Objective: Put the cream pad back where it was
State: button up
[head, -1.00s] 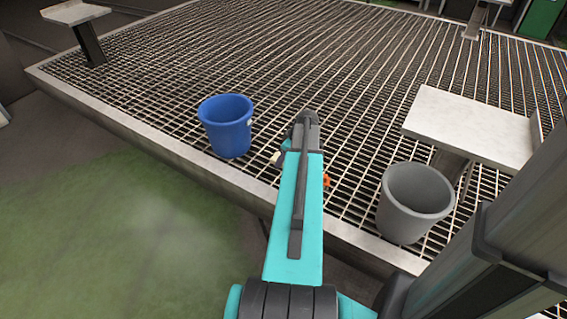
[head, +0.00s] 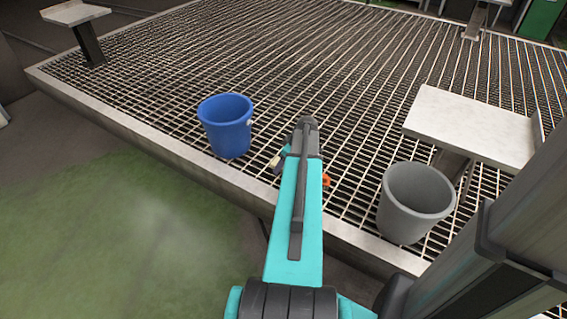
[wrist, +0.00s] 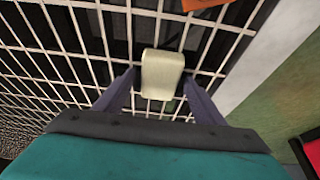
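The cream pad (wrist: 162,72) is a small pale block in the wrist view, over the grating between my fingertips. It also shows as a small pale patch in the head view (head: 275,161), just left of my arm. My gripper (wrist: 160,76) has its two purple-grey fingers apart, one on each side of the pad. In the head view my arm hides most of the gripper. I cannot tell whether the pad touches the grating.
A blue bucket (head: 226,126) stands on the grating (head: 330,60) left of my arm. A grey bucket (head: 414,203) and a pale raised plate (head: 470,128) are to the right. A small orange thing (head: 326,180) lies close to my arm. The grating's pale rim (head: 150,138) runs along the near side.

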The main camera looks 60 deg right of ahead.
jog(key=p+v, duration=0.2)
jog(key=v, duration=1)
jog(key=shift+p, duration=0.4)
jog(key=shift+r, duration=0.15)
dwell(0.3)
